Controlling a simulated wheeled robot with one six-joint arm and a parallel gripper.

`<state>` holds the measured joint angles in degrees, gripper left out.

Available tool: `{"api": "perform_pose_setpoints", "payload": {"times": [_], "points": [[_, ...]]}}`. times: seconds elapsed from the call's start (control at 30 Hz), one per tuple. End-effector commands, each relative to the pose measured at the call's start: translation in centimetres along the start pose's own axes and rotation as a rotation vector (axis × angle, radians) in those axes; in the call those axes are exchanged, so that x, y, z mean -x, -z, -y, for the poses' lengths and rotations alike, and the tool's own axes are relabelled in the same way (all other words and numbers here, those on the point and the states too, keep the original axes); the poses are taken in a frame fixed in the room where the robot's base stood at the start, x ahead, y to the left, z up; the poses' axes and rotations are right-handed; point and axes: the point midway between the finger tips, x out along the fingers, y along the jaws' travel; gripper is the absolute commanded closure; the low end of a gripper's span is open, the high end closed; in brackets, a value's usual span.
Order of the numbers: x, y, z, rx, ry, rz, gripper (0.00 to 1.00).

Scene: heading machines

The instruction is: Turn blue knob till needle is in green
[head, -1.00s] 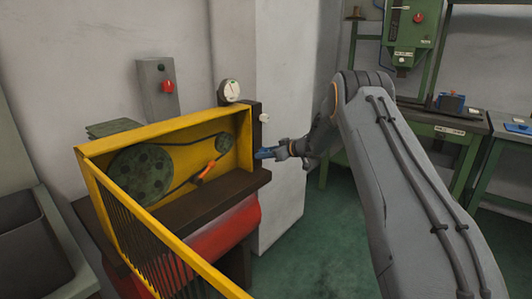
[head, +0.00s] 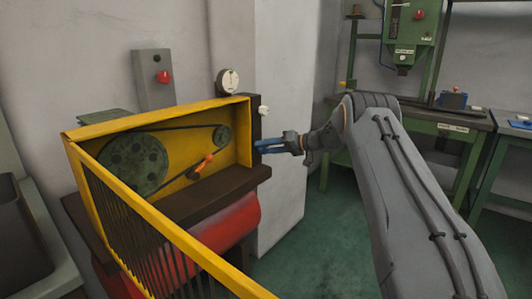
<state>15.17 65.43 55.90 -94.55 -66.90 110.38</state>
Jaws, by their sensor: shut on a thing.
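The blue knob (head: 263,146) is at the right end of the yellow-framed machine, on its dark side post. My gripper (head: 268,146) reaches it from the right and is shut on it; the fingers hide much of the knob. A round gauge (head: 228,82) with a white face stands above the machine's top edge, up and left of the knob. A thin dark needle shows on its face, pointing roughly upward. The face is too small to tell where a green zone lies or whether the needle is in it.
The yellow guard (head: 165,225) with bars swings out at the front left. An orange handle (head: 204,162) lies inside near the belt and green pulley (head: 135,165). A grey box with a red button (head: 163,77) is on the wall. A green workbench (head: 445,128) stands right.

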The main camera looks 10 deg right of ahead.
Motion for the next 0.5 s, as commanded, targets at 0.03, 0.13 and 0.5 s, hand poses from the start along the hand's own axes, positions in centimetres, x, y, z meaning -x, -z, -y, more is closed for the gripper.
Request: {"api": "perform_pose_setpoints", "payload": {"times": [0.03, 0.13, 0.5], "points": [[0.09, 0.21, -0.24, -0.018, 0.006, -0.006, 0.8], [0.11, 0.22, -0.22, -0.058, 0.022, -0.006, 0.8], [0.18, 0.32, -0.13, -0.114, 0.044, -0.007, 0.8]]}}
